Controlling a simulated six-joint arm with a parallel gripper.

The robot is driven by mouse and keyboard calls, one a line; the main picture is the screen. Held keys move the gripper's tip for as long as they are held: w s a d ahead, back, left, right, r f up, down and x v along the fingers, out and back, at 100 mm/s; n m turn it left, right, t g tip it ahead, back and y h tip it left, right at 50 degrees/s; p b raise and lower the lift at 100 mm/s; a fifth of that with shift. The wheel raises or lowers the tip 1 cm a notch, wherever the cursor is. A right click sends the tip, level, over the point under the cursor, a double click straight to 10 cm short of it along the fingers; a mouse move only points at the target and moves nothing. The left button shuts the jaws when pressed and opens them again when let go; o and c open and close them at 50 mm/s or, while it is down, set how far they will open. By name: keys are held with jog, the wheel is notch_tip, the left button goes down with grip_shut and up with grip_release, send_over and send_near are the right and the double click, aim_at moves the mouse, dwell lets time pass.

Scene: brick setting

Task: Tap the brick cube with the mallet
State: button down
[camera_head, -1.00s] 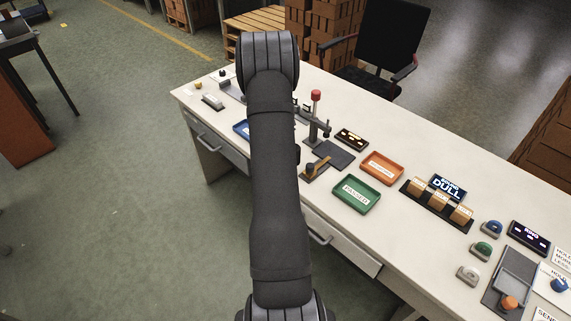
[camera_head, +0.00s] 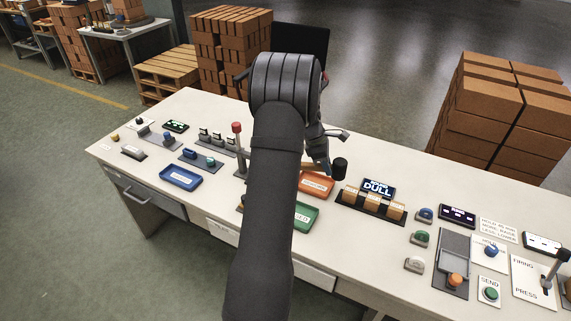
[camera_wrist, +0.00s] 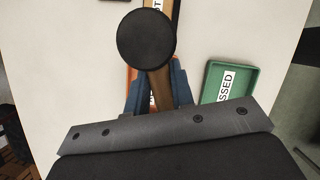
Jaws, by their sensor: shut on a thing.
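My gripper (camera_head: 318,160) is shut on the wooden handle of the mallet (camera_head: 340,168). The mallet's round black head is to the right of my gripper, above the table by the orange tray. In the wrist view the mallet head (camera_wrist: 146,39) is large, with the handle running down between the blue-grey fingers. Three tan brick cubes, a left one (camera_head: 350,192), a middle one (camera_head: 372,201) and a right one (camera_head: 396,210), sit in a row on a dark rack (camera_head: 362,211). The head appears above and behind the left cube, apart from it. A display (camera_head: 378,187) behind them reads DULL.
An orange tray (camera_head: 327,193) lies under my gripper, and a green tray (camera_head: 306,216) is partly hidden by my arm. A blue tray (camera_head: 181,178) is at left. Coloured buttons (camera_head: 424,215) and a grey slide panel (camera_head: 452,262) stand right of the rack.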

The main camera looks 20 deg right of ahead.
notch_tip(320, 180, up, 2)
send_over(391, 206)
jog(key=a, duration=0.2)
jog(key=shift+n, duration=0.3)
jog(key=shift+w+f, duration=0.25)
jog(key=shift+f, duration=1)
jog(key=shift+w+f, duration=0.2)
jog(key=shift+f, duration=1)
jog(key=shift+f, duration=0.15)
jog(key=shift+f, duration=0.85)
notch_tip(391, 206, up, 7)
